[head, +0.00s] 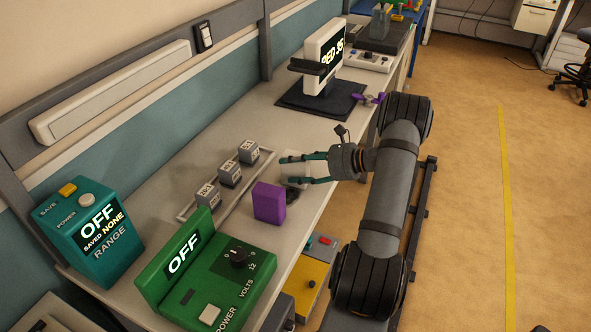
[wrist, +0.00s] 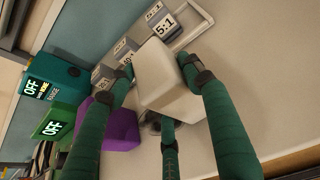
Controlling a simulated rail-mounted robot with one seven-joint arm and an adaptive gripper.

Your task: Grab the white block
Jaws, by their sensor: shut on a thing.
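The white block (wrist: 165,78) is large in the middle of the wrist view, between the green fingers of my gripper. In the head view the white block (head: 294,167) is partly hidden by the fingers, over the workbench near its front edge. My gripper (head: 304,168) is shut on it, with fingers on both sides. In the wrist view my gripper (wrist: 165,90) shows a third finger below the block. I cannot tell whether the block touches the bench.
A purple block (head: 269,203) stands close beside the gripper. Several grey labelled blocks (head: 229,174) stand in a row behind. A green power box (head: 222,280) and a teal range box (head: 92,228) are at the left. A dark mat (head: 318,102) with a display stand lies farther along the bench.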

